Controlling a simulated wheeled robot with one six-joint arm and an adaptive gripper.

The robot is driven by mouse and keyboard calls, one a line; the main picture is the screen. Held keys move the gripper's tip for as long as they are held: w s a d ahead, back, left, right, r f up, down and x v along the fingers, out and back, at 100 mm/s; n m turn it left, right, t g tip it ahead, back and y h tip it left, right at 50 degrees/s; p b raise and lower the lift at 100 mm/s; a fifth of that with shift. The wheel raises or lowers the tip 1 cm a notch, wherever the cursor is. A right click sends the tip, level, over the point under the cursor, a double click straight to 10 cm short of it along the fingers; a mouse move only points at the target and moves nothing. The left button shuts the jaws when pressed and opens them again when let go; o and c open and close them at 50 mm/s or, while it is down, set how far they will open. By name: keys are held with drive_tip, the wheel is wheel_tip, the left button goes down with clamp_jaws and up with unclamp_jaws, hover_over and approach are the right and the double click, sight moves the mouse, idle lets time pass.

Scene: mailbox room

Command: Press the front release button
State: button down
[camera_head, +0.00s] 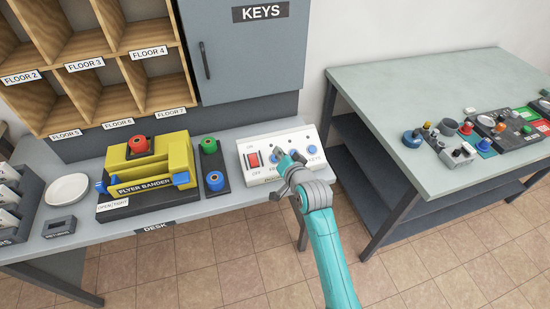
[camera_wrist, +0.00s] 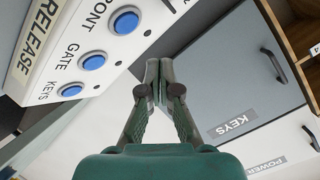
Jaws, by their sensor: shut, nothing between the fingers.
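The white release panel (camera_head: 251,149) sits on the desk, with a row of round blue buttons and a red switch (camera_head: 253,160). In the wrist view the front button (camera_wrist: 125,20) is blue, at the top beside the word FRONT. It appears unobstructed there. The gate button (camera_wrist: 93,62) and the keys button (camera_wrist: 70,90) lie below it in that view. My gripper (camera_head: 284,160) is over the panel, among the buttons, and partly covers it and its labels. Its fingertips (camera_wrist: 158,70) are closed together and empty. I cannot tell whether they touch the panel.
A yellow flyer bander (camera_head: 178,153) and a green-and-blue button box (camera_head: 213,173) stand left of the panel. A grey KEYS cabinet (camera_head: 255,60) hangs behind. A table (camera_head: 400,85) with small parts stands right, past a gap.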

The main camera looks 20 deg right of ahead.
drive_tip(key=shift+w+f, duration=0.4)
drive_tip(key=shift+f, duration=0.4)
drive_tip(key=shift+w+f, duration=0.4)
drive_tip(key=shift+f, duration=0.35)
drive_tip(key=shift+f, duration=0.1)
drive_tip(key=shift+w+f, duration=0.2)
drive_tip(key=shift+f, duration=0.1)
drive_tip(key=shift+w+f, duration=0.15)
drive_tip(key=shift+f, duration=0.2)
idle(1.0)
drive_tip(key=shift+r, duration=0.1)
drive_tip(key=shift+s+r, duration=0.4)
drive_tip(key=shift+r, duration=0.25)
drive_tip(key=shift+s+r, duration=0.35)
drive_tip(key=shift+r, duration=0.4)
drive_tip(key=shift+s+r, duration=0.4)
drive_tip(key=shift+r, duration=0.3)
drive_tip(key=shift+s+r, duration=0.35)
drive_tip(key=shift+r, duration=0.4)
